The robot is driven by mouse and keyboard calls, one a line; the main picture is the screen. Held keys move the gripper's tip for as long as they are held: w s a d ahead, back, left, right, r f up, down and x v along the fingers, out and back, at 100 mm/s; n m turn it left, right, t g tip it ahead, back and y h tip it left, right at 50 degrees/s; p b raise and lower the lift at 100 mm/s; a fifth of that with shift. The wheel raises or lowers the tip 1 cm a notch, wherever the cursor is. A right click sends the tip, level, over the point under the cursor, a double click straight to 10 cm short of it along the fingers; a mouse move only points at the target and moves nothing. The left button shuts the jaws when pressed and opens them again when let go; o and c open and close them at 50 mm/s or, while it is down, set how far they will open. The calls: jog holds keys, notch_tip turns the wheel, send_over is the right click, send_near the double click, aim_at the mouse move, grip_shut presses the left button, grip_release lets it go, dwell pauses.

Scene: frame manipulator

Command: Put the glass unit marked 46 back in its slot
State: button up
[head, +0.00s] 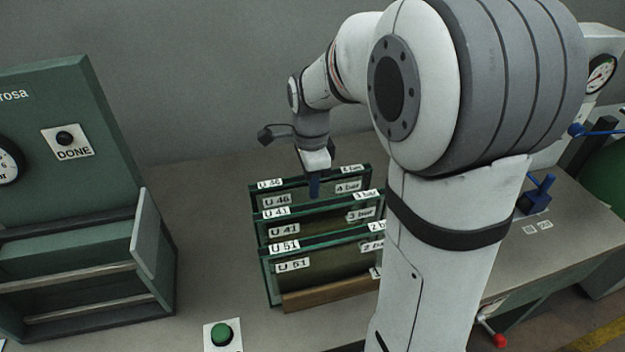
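The glass unit marked U 46 (277,201) is a dark-framed pane that also reads 4 bar. It stands upright at the back of a row of similar units. My arm hides the right side of the row.
A green cabinet (70,110) with a DONE button (65,139) and open shelf-like bays stands at left. A green push button (221,334) is at the front. A blue-handled fitting (536,197) is at right. The bench between cabinet and row is clear.

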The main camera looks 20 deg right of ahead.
jog(key=o, duration=0.4)
jog(key=shift+c, duration=0.2)
